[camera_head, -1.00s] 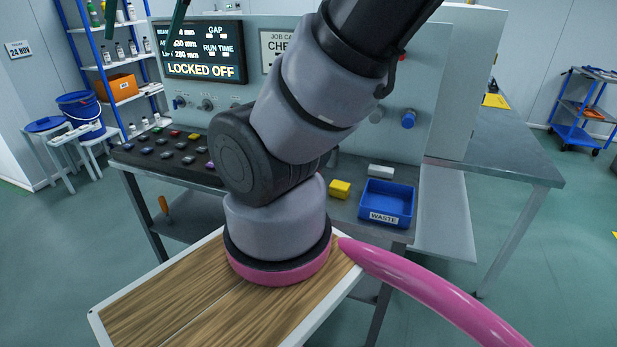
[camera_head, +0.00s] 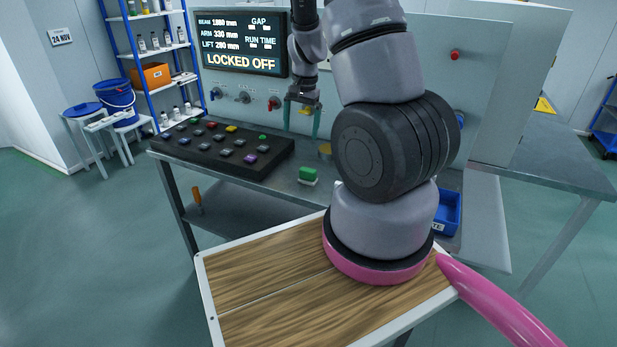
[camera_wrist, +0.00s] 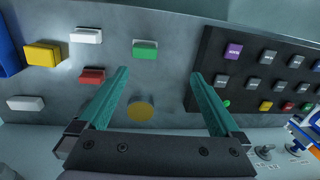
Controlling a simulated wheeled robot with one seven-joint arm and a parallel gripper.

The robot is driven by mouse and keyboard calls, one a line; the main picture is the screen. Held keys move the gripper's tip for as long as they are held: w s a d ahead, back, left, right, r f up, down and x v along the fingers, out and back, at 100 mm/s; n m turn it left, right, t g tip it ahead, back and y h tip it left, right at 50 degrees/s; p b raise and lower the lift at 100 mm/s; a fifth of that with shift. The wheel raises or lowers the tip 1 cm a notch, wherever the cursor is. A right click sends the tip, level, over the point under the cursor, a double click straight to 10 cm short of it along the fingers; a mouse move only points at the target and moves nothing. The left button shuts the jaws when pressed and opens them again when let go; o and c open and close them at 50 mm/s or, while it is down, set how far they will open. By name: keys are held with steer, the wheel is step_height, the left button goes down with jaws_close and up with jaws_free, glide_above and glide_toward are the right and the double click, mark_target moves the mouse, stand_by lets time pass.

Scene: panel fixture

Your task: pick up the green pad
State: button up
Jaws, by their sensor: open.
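The green pad (camera_head: 308,174) is a small green block on a pale base. It lies on the grey bench top, just right of the button panel. In the wrist view the green pad (camera_wrist: 145,50) appears beyond the fingertips, a little left of the middle of the gap. My gripper (camera_head: 301,132) hangs above the bench behind the pad, fingers down, in front of the fixture's upright panel. The wrist view shows my gripper (camera_wrist: 159,75) with its two teal fingers spread wide and nothing between them. The pad is apart from both fingers.
The black button panel (camera_wrist: 258,75) lies close beside one finger. A yellow disc (camera_wrist: 140,111), a red pad (camera_wrist: 92,75), white pads (camera_wrist: 86,36), a yellow block (camera_wrist: 43,54) and the blue bin (camera_head: 447,212) are nearby. Knobs (camera_head: 244,97) project from the upright panel.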

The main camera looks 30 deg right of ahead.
glide_above(308, 169)
step_height(308, 169, down, 6)
steer(key=r, duration=0.1)
steer(key=shift+g+h, duration=0.4)
steer(key=f, duration=0.5)
steer(key=shift+s+d+f, duration=0.1)
steer(key=shift+d+f, duration=0.1)
steer(key=shift+a+f, duration=0.15)
steer(key=shift+f, duration=1.35)
steer(key=shift+a+f, duration=0.1)
steer(key=shift+f, duration=1.35)
steer(key=c, duration=1.4)
